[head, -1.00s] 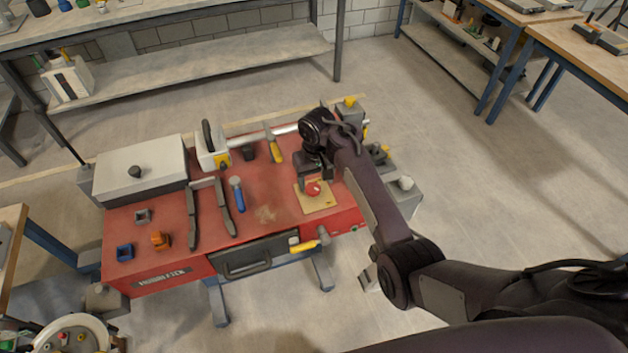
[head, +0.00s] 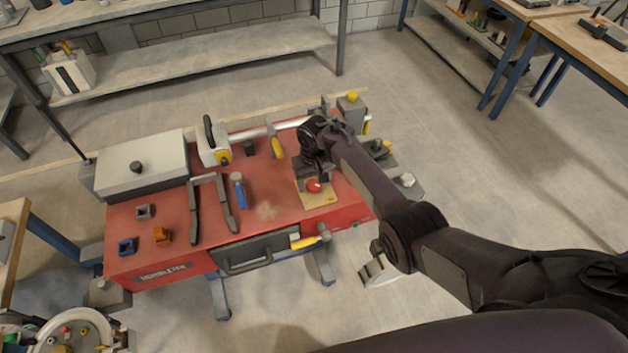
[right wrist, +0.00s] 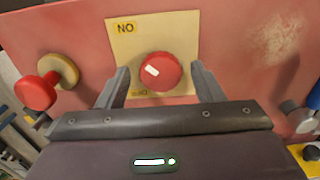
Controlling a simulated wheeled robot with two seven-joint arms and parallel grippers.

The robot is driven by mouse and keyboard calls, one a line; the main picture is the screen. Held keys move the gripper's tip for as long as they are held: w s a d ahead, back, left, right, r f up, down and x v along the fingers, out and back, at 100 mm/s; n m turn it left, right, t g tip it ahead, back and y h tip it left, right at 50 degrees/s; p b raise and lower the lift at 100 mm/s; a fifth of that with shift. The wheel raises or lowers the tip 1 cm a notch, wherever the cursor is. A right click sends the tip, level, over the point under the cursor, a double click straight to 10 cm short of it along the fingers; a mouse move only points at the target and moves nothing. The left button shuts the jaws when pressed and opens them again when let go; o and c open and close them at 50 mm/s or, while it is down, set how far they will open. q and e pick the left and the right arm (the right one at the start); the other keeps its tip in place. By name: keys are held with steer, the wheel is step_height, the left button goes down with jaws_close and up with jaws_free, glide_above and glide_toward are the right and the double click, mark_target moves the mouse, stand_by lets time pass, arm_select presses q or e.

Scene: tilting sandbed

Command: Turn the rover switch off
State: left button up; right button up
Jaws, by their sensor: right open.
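The rover switch is a round red knob (head: 313,186) with a white mark, on a tan plate (head: 318,200) at the right front of the red bench. In the right wrist view the knob (right wrist: 165,76) shows whole, its mark left of centre and slanted. The plate (right wrist: 180,30) has a yellow label reading "NO" at upper left; a second label below is partly hidden. My right gripper (head: 317,177) is open at the knob. In the wrist view its fingers (right wrist: 160,70) stand left and right of the knob, with gaps. I cannot tell the remaining height.
Pliers-like handles (head: 226,205), a blue-handled tool (head: 239,190) and a white box (head: 140,165) are on the bench to the left. A yellow-handled lever (head: 305,243) sticks out at the front. A red knob on a tan disc (right wrist: 36,92) stands beside the plate.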

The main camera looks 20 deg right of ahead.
steer(key=c, duration=1)
steer(key=shift+o, duration=0.2)
steer(key=shift+r, duration=0.1)
steer(key=shift+n, duration=0.4)
steer(key=shift+n+p, duration=0.3)
steer(key=shift+n, duration=0.7)
steer(key=n, duration=0.3)
steer(key=shift+n, duration=0.3)
steer(key=n, duration=0.5)
steer(key=n+b, duration=0.1)
steer(key=n, duration=0.5)
steer(key=shift+n+b, duration=0.3)
steer(key=shift+n, duration=0.1)
